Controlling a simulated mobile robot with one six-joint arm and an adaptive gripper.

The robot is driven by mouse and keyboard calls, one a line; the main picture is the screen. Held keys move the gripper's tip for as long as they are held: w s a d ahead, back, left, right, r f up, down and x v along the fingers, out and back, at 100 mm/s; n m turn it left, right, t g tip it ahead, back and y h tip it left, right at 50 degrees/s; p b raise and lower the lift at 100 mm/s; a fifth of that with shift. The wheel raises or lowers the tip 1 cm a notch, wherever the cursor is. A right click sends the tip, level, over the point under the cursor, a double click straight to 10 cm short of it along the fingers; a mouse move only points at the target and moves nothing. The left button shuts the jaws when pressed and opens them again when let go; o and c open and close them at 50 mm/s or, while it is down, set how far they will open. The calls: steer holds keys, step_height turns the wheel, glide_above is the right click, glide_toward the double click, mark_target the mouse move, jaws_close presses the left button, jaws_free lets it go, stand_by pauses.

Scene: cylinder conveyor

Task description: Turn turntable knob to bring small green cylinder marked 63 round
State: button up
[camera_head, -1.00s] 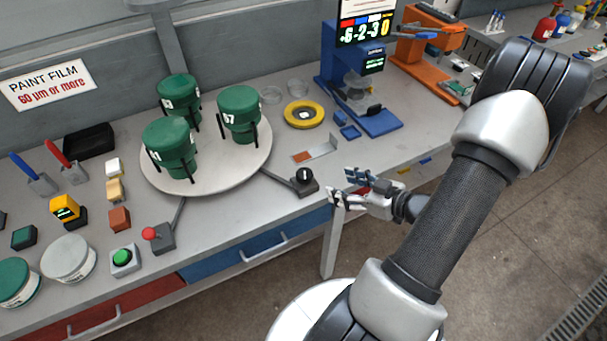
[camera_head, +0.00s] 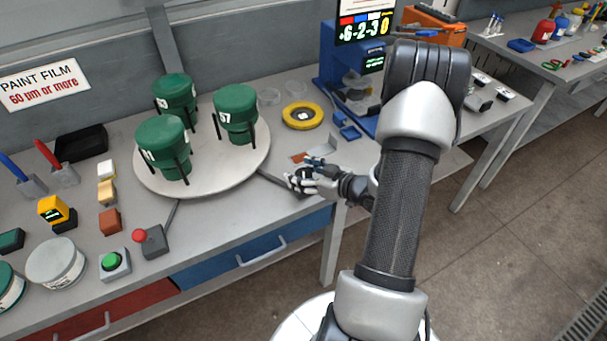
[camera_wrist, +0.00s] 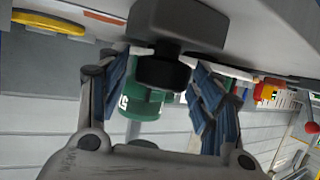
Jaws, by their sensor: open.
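The round turntable (camera_head: 212,178) bears three green cylinders on the bench. One at the back (camera_head: 175,96) shows a partly hidden number ending in 3. One at the right (camera_head: 236,112) reads 57, and one at the front (camera_head: 163,146) shows a partly hidden number. The black knob (camera_wrist: 163,73) on its dark grey box (camera_wrist: 180,22) fills the middle of the wrist view. My gripper (camera_head: 300,178) is open, with its fingers on either side of the knob.
A yellow ring (camera_head: 302,116) and a blue instrument (camera_head: 345,85) stand behind my gripper. A red-topped joystick box (camera_head: 151,240) and a green button box (camera_head: 114,263) stand at the front left. A small metal plate (camera_head: 318,150) lies just behind my gripper.

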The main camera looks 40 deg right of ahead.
steer(key=shift+c, duration=0.2)
steer(key=c, duration=1)
steer(key=shift+o, duration=0.2)
steer(key=shift+m+h, duration=0.6)
steer(key=shift+m, duration=0.1)
steer(key=o, duration=1)
steer(key=shift+s, duration=0.1)
steer(key=v, duration=1.2)
